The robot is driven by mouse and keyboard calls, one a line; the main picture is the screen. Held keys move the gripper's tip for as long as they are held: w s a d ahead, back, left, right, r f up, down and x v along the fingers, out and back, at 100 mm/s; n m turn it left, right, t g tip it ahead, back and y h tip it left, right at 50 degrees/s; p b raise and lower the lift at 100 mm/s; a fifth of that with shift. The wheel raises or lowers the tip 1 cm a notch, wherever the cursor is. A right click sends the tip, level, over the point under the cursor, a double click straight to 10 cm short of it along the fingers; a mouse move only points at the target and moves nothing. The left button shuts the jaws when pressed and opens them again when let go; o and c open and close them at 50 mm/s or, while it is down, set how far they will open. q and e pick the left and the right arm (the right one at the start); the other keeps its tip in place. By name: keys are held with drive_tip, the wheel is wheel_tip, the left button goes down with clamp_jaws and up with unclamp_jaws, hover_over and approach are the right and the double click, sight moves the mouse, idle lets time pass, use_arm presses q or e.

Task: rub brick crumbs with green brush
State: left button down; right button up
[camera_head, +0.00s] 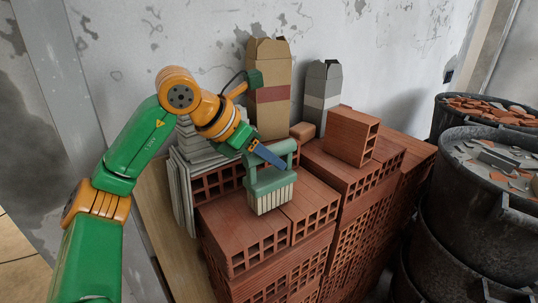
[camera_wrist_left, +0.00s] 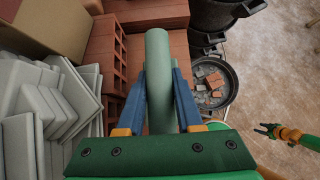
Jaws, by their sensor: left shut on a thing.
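The green brush (camera_head: 268,181) has a pale bristle block pointing down. It is over the top of the red hollow brick stack (camera_head: 236,222); I cannot tell whether the bristles touch the brick. My left gripper (camera_head: 268,154) is shut on the brush's green handle, which runs between the blue fingers in the left wrist view (camera_wrist_left: 158,62). No loose brick crumbs can be made out on the stack near the brush. My right gripper (camera_wrist_left: 270,128) shows small at the right of the left wrist view, away from the stack; its fingers are too small to read.
A brown paper bag (camera_head: 268,75) and a grey bag (camera_head: 320,92) stand behind. A single brick (camera_head: 351,136) lies on the stack at right. Grey tiles (camera_wrist_left: 40,95) lean at the left. Dark buckets (camera_head: 478,215) of rubble stand at the right.

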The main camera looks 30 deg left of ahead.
use_arm(q)
drive_tip(key=shift+f+b, duration=0.6)
drive_tip(key=shift+f, duration=0.1)
drive_tip(key=shift+r, duration=0.1)
